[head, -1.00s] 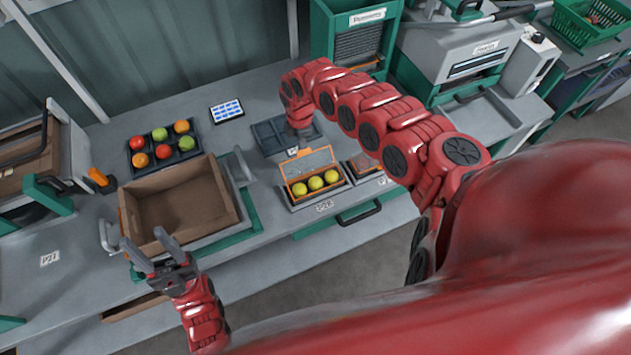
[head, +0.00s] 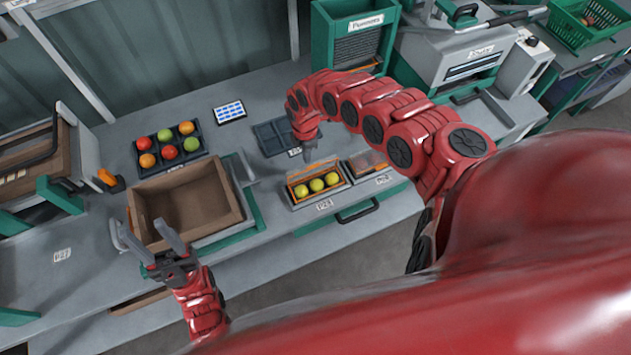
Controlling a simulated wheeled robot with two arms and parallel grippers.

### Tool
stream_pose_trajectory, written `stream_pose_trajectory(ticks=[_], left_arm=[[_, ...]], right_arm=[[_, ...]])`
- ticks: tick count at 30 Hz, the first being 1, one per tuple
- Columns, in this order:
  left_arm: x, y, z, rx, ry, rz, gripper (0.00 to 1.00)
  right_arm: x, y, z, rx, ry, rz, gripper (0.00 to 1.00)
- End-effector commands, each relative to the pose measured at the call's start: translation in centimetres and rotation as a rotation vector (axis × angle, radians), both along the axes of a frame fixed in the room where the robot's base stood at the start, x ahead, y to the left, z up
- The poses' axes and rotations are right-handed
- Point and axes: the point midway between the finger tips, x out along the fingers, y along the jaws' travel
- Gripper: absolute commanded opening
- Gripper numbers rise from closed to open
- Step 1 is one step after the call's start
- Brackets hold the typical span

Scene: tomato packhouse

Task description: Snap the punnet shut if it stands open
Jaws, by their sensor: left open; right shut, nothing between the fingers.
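The punnet (head: 320,196) holds a row of yellow-green tomatoes at the bench's front edge. Its clear, orange-edged lid (head: 312,166) stands open, raised along the punnet's far side. My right gripper (head: 308,149) is shut and empty, pointing down just behind the lid's upper edge. Its tips are partly hidden, and I cannot tell whether they touch the lid. My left gripper (head: 146,238) is open and empty, at the front left corner of the brown crate, far from the punnet.
The brown crate (head: 222,232) stands left of the punnet. A dark tray (head: 146,172) of red, green and orange tomatoes lies behind it. An empty dark tray (head: 268,139) lies behind the punnet. A second small container (head: 381,168) sits right of it.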

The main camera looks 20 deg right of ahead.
Motion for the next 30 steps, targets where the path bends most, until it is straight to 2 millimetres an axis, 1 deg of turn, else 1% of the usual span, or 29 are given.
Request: stream_pose_trajectory(ticks=[16,24,26,30], left_arm=[[0.0,0.0,0.1,0.000,0.001,0.000,0.50],[0.0,0.0,2.8,0.000,0.001,0.000,0.50],[0.0,0.0,2.9,0.000,0.000,0.000,0.50],[0.0,0.0,3.7,0.000,0.001,0.000,0.50]], right_arm=[[0.5,-0.1,0.4,-0.001,-0.015,0.000,0.00],[0.6,-0.1,3.4,-0.001,-0.016,0.000,0.00],[0.6,-0.1,3.9,-0.001,-0.017,-0.001,0.00],[0.7,-0.1,5.5,-0.002,-0.019,0.001,0.00]])
